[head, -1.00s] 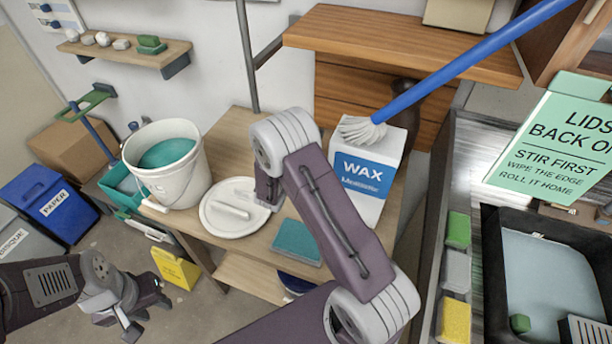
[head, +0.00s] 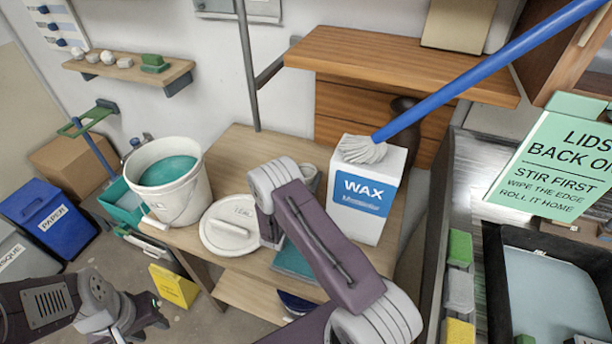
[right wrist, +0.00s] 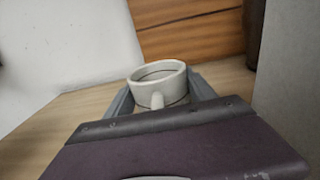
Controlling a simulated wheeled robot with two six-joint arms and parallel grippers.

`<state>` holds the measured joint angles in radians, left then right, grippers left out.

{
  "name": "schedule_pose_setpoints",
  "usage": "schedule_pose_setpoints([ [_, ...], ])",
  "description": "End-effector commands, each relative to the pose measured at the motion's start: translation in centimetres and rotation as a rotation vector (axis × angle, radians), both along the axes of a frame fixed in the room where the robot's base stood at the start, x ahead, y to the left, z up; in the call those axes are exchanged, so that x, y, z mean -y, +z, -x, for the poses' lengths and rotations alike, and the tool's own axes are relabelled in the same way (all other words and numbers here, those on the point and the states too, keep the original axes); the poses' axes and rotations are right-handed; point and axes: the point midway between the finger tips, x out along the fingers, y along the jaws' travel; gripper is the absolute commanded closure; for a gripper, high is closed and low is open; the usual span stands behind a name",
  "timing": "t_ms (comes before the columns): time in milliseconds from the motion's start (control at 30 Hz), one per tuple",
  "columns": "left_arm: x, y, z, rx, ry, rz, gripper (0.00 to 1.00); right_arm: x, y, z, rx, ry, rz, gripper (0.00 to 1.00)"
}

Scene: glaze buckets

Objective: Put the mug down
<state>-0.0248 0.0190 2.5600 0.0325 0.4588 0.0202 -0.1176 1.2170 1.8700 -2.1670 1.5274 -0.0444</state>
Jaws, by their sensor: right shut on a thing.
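A white mug (right wrist: 158,82) stands upright between the grey fingers of my right gripper (right wrist: 160,95), which is shut on it. Its handle points toward the wrist camera. In the head view, a small part of the mug (head: 311,176) shows behind my right arm, above the wooden table (head: 237,150) and left of the wax box. My right arm hides the gripper's fingers there. I cannot tell whether the mug's base touches the table. My left gripper (head: 135,328) is low at the left, away from the table, and its fingers are partly cut off and unclear.
A white bucket (head: 186,196) of teal glaze and a white lid (head: 225,240) are on the table's left. A teal sponge-like block (head: 290,263) lies in front, partly behind my arm.

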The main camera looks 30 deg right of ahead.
Motion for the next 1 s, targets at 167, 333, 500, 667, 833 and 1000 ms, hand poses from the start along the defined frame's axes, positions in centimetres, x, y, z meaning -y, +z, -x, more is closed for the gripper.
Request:
schedule_pose_setpoints([
  [167, 0.0, -0.3, 0.0, 0.0, 0.0, 0.0, 0.64, 0.0, -0.3, 0.0, 0.0, 0.0, 0.0, 0.28],
  [333, 0.0, -0.3, 0.0, 0.0, 0.0, 0.0, 0.64, 0.0, -0.3, 0.0, 0.0, 0.0, 0.0, 0.15],
  [500, 0.0, -0.2, 0.0, 0.0, 0.0, 0.0, 0.64, 0.0, -0.2, 0.0, 0.0, 0.0, 0.0, 0.15],
  [667, 0.0, -0.2, 0.0, 0.0, 0.0, 0.0, 0.64, -0.8, -0.1, 0.5, -0.001, 0.002, -0.002, 0.15],
  [833, 0.0, -0.7, 0.0, 0.0, 0.0, 0.0, 0.64, -3.4, -0.1, 2.7, -0.003, 0.006, 0.0, 0.15],
  [1000, 0.0, -1.1, 0.0, 0.0, 0.0, 0.0, 0.64, -6.1, 0.0, 5.0, -0.001, 0.006, 0.0, 0.15],
])
